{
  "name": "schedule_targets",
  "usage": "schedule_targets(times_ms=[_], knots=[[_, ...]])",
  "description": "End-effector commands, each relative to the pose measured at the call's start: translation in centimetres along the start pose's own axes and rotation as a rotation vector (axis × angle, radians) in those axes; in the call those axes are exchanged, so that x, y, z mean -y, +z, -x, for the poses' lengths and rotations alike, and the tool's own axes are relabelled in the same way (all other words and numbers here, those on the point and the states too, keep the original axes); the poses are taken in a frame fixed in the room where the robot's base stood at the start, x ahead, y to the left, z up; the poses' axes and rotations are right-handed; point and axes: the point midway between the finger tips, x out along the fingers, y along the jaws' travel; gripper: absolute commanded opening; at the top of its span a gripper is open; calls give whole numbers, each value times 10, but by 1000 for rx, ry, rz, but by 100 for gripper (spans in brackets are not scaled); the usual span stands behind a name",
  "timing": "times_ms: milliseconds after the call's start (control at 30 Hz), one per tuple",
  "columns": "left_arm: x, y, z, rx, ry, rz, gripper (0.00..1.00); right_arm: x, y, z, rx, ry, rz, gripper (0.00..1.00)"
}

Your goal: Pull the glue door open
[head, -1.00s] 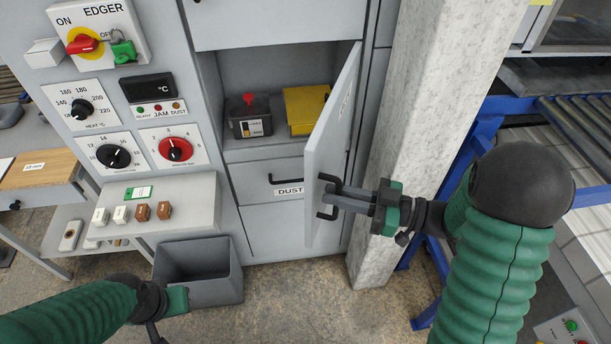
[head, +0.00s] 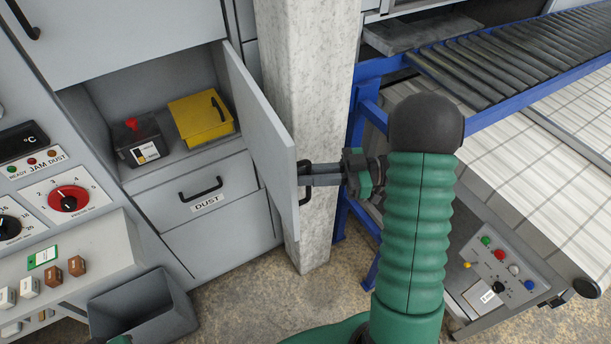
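The glue door (head: 262,135) is a grey panel standing wide open, hinged on the right side of its compartment. Its black handle (head: 304,181) is on the door's outer face, near the free edge. My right gripper (head: 308,174) is at that handle, its fingers closed around it as far as I can see. Inside the open compartment are a black box with a red knob (head: 137,141) and a yellow box with a black handle (head: 201,118). My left gripper (head: 118,340) barely shows at the bottom edge; its fingers are not visible.
A pale pillar (head: 309,100) stands behind the door. The DUST drawer (head: 201,190) is shut below the compartment. A grey bin (head: 145,306) stands on the floor at lower left. A blue-framed roller conveyor (head: 510,62) and a button panel (head: 497,272) are at right.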

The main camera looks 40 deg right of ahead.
Motion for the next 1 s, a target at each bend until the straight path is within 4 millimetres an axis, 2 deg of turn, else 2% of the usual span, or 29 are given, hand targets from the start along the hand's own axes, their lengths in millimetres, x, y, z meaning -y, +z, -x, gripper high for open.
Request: schedule_targets(times_ms=[133,167,300,333,767,867,1000], knots=[[0,0,0,0,0,1,0,0,1,-2,4,0,0,0],[0,0,0,0,0,1,0,0,1,-2,4,0,0,14],[0,0,0,0,0,1,0,0,2,0,3,0,-1,32],[0,0,0,0,0,1,0,-1,2,0,2,0,-2,34],[0,0,-1,0,0,0,0,0,2,2,3,0,-1,34],[0,0,-2,0,0,1,0,0,2,11,4,1,0,34],[0,2,-6,0,0,1,0,-1,4,44,5,4,-1,34]])
